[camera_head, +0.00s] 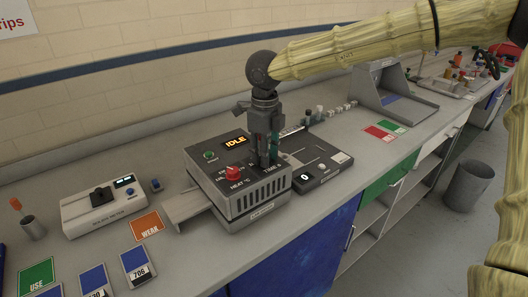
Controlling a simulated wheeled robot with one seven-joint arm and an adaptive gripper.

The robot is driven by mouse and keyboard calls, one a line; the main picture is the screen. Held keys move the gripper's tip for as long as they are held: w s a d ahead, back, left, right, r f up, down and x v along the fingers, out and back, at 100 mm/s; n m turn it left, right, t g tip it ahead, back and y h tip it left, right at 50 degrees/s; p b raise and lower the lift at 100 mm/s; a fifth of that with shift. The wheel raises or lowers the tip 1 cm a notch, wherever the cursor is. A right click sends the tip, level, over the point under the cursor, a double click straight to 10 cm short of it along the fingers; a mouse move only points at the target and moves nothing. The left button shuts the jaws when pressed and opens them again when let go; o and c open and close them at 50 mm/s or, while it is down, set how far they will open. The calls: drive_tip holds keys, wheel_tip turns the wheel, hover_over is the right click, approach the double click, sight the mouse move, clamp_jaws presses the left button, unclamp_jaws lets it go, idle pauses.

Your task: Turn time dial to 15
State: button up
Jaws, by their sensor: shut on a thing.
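The stenter dryer (265,197) is a grey box with a vented front on the bench, its display (235,142) reading "IDLE" in orange. A red knob (233,172) with a "HEAT" label below it is on the left of its top panel. My gripper (267,163) points straight down onto the right part of the panel, by the partly covered time label. It is shut on the time dial there. The dial itself is hidden by the fingers, so its setting cannot be read.
A green button (210,155) is on the panel's left. A black scale (318,168) reading 0 stands close at the dryer's right. A grey tray (187,205) sticks out left. A white device (103,205) and coloured cards lie farther left.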

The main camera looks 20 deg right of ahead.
drive_tip(key=m+p, duration=0.3)
drive_tip(key=shift+r+p, duration=0.25)
drive_tip(key=shift+p, duration=0.05)
drive_tip(key=shift+f+m+p, duration=0.15)
drive_tip(key=shift+m+p, duration=0.65)
drive_tip(key=shift+m, duration=0.55)
drive_tip(key=shift+f+m+p, duration=0.1)
drive_tip(key=shift+m+p, duration=0.65)
drive_tip(key=shift+m, duration=0.6)
drive_tip(key=o, duration=1)
drive_tip(key=shift+o, duration=0.2)
drive_tip(key=shift+r, duration=0.1)
wheel_tip(320, 180, up, 12)
